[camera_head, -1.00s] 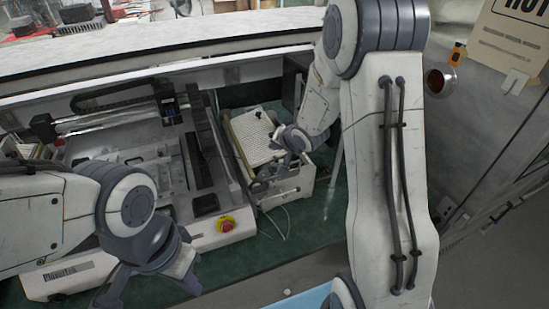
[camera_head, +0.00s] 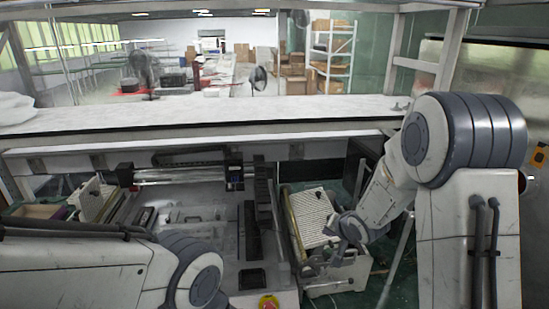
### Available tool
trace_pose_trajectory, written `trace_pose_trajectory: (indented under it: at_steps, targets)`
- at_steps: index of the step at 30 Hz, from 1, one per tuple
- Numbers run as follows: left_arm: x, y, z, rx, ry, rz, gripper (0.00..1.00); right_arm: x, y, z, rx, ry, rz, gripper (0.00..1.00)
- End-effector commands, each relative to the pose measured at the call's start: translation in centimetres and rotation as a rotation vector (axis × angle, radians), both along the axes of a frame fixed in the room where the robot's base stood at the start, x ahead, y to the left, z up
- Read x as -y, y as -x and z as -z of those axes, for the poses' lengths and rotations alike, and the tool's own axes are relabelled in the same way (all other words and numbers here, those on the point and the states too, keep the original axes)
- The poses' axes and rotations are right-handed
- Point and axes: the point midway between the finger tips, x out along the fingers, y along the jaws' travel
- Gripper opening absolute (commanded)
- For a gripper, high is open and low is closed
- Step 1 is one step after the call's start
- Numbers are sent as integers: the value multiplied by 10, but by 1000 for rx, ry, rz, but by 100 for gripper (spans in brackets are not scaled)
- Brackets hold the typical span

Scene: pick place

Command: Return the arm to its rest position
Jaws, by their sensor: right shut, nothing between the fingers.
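My right arm comes in from the right and bends down toward the bench. Its gripper (camera_head: 330,258) is shut and empty, at the right front side of a white ribbed tray (camera_head: 312,214) on a small machine. I cannot tell whether the gripper touches the tray or the machine. My left arm (camera_head: 100,268) crosses the lower left of the view, and its gripper lies below the picture edge, out of sight.
A larger machine (camera_head: 190,215) with a rail and a red stop button (camera_head: 268,302) stands left of the tray. A pale shelf (camera_head: 240,112) runs across behind both machines. A metal cabinet (camera_head: 487,75) stands at the right.

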Motion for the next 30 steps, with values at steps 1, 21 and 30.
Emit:
trace_pose_trajectory:
  at_steps: [1, 21, 30]
  targets:
    - [0, 0, 9, 0, 0, 0, 0, -20, 10, -1, -21, 49, -54, 0]
    - [0, 0, 67, 0, 0, -3, 0, -162, 340, -5, -537, 459, -1162, 0]
    - [0, 0, 67, 0, 0, -3, 0, -162, 344, -5, -543, 460, -1176, 0]
